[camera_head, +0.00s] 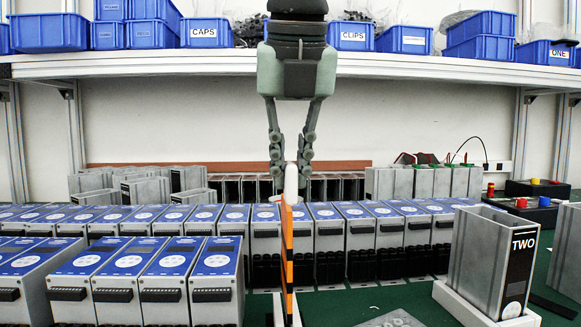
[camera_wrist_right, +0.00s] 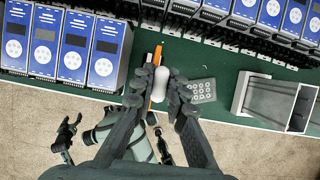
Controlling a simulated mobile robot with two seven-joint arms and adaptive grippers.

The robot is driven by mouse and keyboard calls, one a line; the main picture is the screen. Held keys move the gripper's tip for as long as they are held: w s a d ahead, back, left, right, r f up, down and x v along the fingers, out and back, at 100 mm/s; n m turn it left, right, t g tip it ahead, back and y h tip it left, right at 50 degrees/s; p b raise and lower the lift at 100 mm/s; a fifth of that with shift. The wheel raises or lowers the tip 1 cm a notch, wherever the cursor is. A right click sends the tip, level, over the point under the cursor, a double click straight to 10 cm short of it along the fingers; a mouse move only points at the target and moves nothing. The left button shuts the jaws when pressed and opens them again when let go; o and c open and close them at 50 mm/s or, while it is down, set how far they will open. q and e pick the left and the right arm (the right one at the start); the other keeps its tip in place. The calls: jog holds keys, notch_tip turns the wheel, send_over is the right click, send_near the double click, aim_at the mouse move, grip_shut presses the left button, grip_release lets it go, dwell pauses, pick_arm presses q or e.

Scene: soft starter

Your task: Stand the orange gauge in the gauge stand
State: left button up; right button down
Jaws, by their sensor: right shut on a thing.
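The orange gauge (camera_head: 287,245) is a thin upright strip with black marks and a white rounded grip (camera_head: 291,183). My right gripper (camera_head: 291,172) comes down from above and is shut on the white grip. The gauge and its grip also show between the fingers in the right wrist view (camera_wrist_right: 159,88). Narrow white uprights (camera_head: 296,312), likely the gauge stand, show at the gauge's lower end. I cannot tell whether the gauge is inside or in front of them. My left gripper (camera_wrist_right: 68,137) shows at the lower left of the wrist view, fingers apart and empty.
Rows of blue-topped units (camera_head: 170,270) fill the left and back of the green bench. A grey keypad-like part (camera_wrist_right: 202,90) lies right of the gauge. A grey housing marked TWO (camera_head: 490,262) stands in a white holder at right. Blue bins (camera_head: 208,32) line the shelf.

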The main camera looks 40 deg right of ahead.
aim_at(291, 203)
dwell(0.8)
jog(key=shift+f, duration=0.15)
jog(key=shift+f+b, duration=0.35)
jog(key=shift+b, duration=0.15)
jog(key=shift+f+b, duration=1.8)
jog(key=shift+f, duration=0.25)
jog(key=c, duration=1.5)
grip_release()
jog(key=shift+o, duration=0.2)
jog(key=v, duration=1.2)
